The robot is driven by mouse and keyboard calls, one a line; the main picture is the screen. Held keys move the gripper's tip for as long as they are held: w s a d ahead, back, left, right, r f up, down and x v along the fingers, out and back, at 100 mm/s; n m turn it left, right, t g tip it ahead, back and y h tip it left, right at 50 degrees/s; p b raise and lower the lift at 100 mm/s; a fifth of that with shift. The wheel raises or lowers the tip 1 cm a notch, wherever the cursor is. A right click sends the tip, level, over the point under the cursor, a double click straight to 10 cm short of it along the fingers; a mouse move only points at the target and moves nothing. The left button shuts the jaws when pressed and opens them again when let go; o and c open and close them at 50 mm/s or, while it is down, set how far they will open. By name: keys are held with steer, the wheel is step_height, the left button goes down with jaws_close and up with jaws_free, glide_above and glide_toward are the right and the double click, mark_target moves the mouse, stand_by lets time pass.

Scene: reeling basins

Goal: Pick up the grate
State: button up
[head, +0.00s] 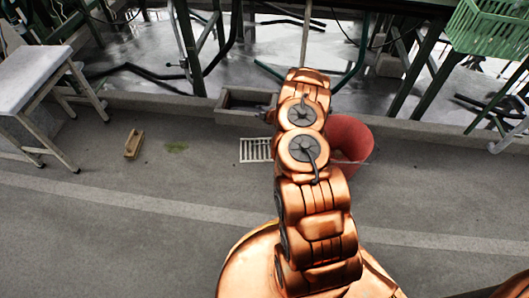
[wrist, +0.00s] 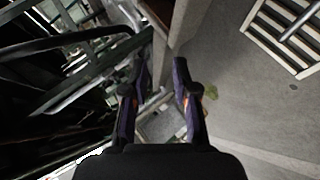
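The grate (head: 256,149) is a pale slatted rectangle lying flat on the grey floor, just left of my arm in the head view. Its right edge is close to or partly behind my arm there. In the wrist view the grate (wrist: 262,38) shows at the top right, cut by the frame edge, with a thin grey rod across it. My gripper (wrist: 163,72) has its two dark fingers apart with nothing between them. The grate is off to the right of the fingers and not touching them. In the head view my gripper is mostly hidden behind my copper arm.
A red bucket (head: 352,145) lies right of my arm. A low grey trough (head: 243,105) stands behind the grate against the curb. A wooden block (head: 133,144) and a pale stool (head: 30,75) are at left. A green basket (head: 490,28) is top right. The front floor is clear.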

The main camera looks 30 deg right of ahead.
steer(key=n+t+y+b, duration=0.1)
steer(key=n+b, duration=0.1)
glide_above(265, 144)
steer(key=d, duration=0.2)
step_height(265, 144, down, 8)
steer(key=f, duration=0.1)
steer(key=s+f+n, duration=0.1)
steer(key=s+f, duration=0.1)
steer(key=s+f+y+b, duration=0.1)
steer(key=s+f, duration=0.1)
steer(key=f, duration=0.1)
steer(key=s+f+n+t, duration=0.1)
steer(key=s+f, duration=0.1)
steer(key=s, duration=0.1)
steer(key=shift+a+f+n+y+b, duration=0.25)
steer(key=shift+a+n+y+b, duration=0.05)
steer(key=shift+b, duration=0.1)
steer(key=shift+w+r, duration=0.15)
steer(key=shift+w+a+f+b, duration=0.15)
steer(key=shift+w+f+b, duration=0.4)
steer(key=shift+b, duration=0.55)
steer(key=shift+w+a+b, duration=0.1)
steer(key=shift+w+b, duration=0.6)
steer(key=shift+w, duration=0.1)
